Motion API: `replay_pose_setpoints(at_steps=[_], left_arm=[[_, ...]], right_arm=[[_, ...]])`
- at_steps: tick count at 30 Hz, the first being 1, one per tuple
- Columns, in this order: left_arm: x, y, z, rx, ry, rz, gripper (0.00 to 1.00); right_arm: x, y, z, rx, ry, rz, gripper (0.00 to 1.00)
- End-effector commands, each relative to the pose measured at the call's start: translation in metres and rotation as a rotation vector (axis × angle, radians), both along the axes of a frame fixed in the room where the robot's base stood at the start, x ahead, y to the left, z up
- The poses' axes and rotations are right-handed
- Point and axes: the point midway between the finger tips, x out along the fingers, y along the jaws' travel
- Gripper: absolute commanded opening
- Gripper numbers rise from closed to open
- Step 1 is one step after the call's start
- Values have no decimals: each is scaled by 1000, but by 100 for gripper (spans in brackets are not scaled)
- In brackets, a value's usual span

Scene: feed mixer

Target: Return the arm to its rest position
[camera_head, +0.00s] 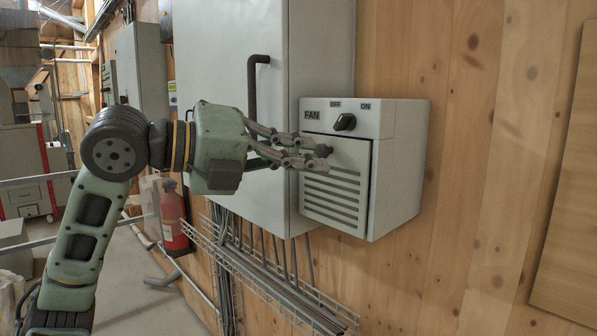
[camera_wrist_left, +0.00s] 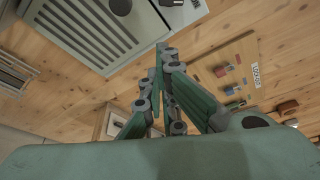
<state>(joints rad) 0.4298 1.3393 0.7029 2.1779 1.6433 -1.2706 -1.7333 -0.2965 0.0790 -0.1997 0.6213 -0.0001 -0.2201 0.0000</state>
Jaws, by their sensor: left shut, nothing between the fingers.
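My left arm comes in from the left in the head view. Its gripper (camera_head: 322,157) is shut and empty, in front of the white fan box (camera_head: 398,170), near its slatted front and below the dark knob (camera_head: 345,122). I cannot tell whether the fingertips touch the box. The knob sits between the OFF and ON labels, with FAN written to its left. In the left wrist view the shut gripper (camera_wrist_left: 163,50) shows beside the slatted box (camera_wrist_left: 95,32). My right gripper is not in view.
A large grey cabinet (camera_head: 215,60) with a dark handle (camera_head: 254,85) hangs left of the fan box. A wire cable tray (camera_head: 270,275) runs below. A red extinguisher (camera_head: 173,215) stands behind my arm. The wall board with a LOCKED label (camera_wrist_left: 256,77) shows in the wrist view.

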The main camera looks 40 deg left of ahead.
Motion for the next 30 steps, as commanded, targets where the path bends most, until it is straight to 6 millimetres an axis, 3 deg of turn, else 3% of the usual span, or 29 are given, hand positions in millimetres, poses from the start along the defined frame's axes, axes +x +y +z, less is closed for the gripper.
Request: replay_pose_setpoints(at_steps=[10,14,17,21,23,26,30], left_arm=[[-7,3,1,-2,5,0,0],[9,8,-26,-57,68,27,0],[35,15,-76,-155,183,85,0],[67,20,-178,-337,391,217,0],[74,18,-224,-414,477,281,0],[74,11,-301,-540,617,398,0],[54,-11,-404,-713,795,585,0]], right_arm=[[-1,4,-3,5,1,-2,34],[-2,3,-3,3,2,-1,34],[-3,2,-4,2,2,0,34],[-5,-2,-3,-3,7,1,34],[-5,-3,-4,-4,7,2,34],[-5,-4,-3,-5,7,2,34],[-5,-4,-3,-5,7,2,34]])
